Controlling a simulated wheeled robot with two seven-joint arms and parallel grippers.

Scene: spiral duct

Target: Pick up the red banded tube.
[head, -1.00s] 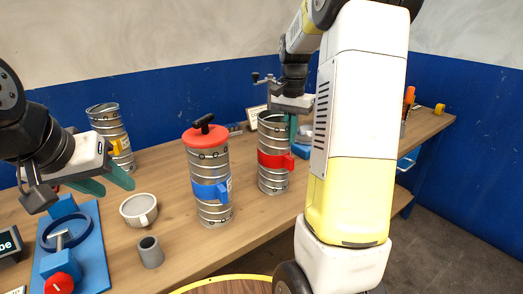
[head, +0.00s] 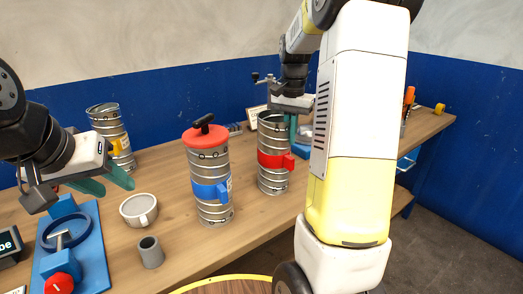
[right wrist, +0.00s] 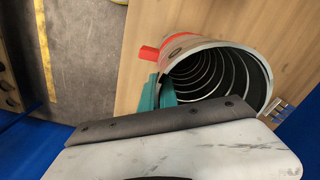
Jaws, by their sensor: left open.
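The red banded tube (head: 273,160) is a ribbed metal cylinder with a red band and red clasp, standing upright on the table right of centre. In the right wrist view its open mouth (right wrist: 225,75) and spiral inside show. My right gripper (head: 291,128) points down at the tube's rim. In the right wrist view its teal fingers (right wrist: 158,94) are close together at the rim, one inside the mouth and one outside, with the tube wall between them. My left gripper (head: 108,183) is open and empty, above the table at the left.
A blue-banded tube (head: 209,180) with a red lid stands left of the red one. A yellow-clasped tube (head: 112,135) is at the back left. A white mug (head: 139,209), grey cup (head: 150,252) and blue fixture (head: 86,250) are at the front left.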

